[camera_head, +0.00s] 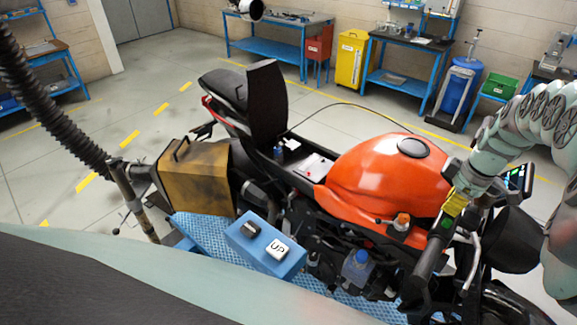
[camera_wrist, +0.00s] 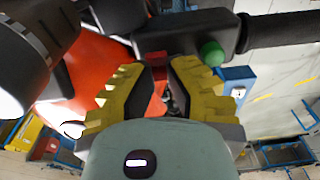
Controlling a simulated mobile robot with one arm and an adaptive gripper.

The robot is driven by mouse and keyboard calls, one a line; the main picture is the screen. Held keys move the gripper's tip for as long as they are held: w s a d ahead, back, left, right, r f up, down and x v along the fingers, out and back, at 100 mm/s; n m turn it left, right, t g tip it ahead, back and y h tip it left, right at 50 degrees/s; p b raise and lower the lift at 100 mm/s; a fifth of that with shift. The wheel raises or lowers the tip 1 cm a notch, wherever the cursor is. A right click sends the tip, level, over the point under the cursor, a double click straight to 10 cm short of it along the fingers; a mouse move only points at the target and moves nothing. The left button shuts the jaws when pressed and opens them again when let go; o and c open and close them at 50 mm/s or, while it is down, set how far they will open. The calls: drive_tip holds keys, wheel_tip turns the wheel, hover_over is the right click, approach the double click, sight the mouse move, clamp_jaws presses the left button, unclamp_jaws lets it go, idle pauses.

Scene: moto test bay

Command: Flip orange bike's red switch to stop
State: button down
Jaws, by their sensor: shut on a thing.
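The orange bike (camera_head: 372,170) stands in the middle of the head view, its handlebar at the right. My gripper (camera_head: 452,208), with yellow fingers, is at the near handlebar's control housing. In the wrist view my gripper (camera_wrist: 165,84) is closed around the red switch (camera_wrist: 159,89), a small red part between the dark finger pads. The black control housing (camera_wrist: 185,38) lies just beyond the fingertips, with a green button (camera_wrist: 212,53) at the right. The fingers hide most of the switch, so its setting cannot be told.
The black handlebar grip (camera_wrist: 283,30) extends right of the housing. A blue box (camera_head: 264,246) marked UP rests on a blue textured platform (camera_head: 203,226) beside the bike. A yellow cabinet (camera_head: 352,60) and blue workbenches stand by the back wall. Floor behind the bike is mostly clear.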

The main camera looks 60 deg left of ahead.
drive_tip(key=shift+w+d+y, duration=0.15)
drive_tip(key=shift+d+y, duration=0.1)
drive_tip(key=shift+y, duration=0.75)
drive_tip(key=shift+f+g, duration=0.1)
drive_tip(key=shift+g, duration=0.2)
drive_tip(key=shift+w+d+f+y+b, duration=0.15)
drive_tip(key=shift+y+b, duration=0.45)
drive_tip(key=shift+b, duration=0.3)
drive_tip(key=y+b, duration=0.1)
drive_tip(key=b, duration=0.7)
drive_tip(key=shift+d+f+g, duration=0.1)
drive_tip(key=shift+f+g, duration=0.1)
drive_tip(key=shift+g, duration=0.1)
drive_tip(key=b, duration=0.5)
drive_tip(key=shift+d+r+y, duration=0.1)
drive_tip(key=shift+r+y, duration=0.15)
drive_tip(key=shift+y, duration=0.15)
drive_tip(key=c, duration=1.2)
unclamp_jaws()
drive_tip(key=shift+r, duration=0.1)
drive_tip(key=shift+r, duration=0.15)
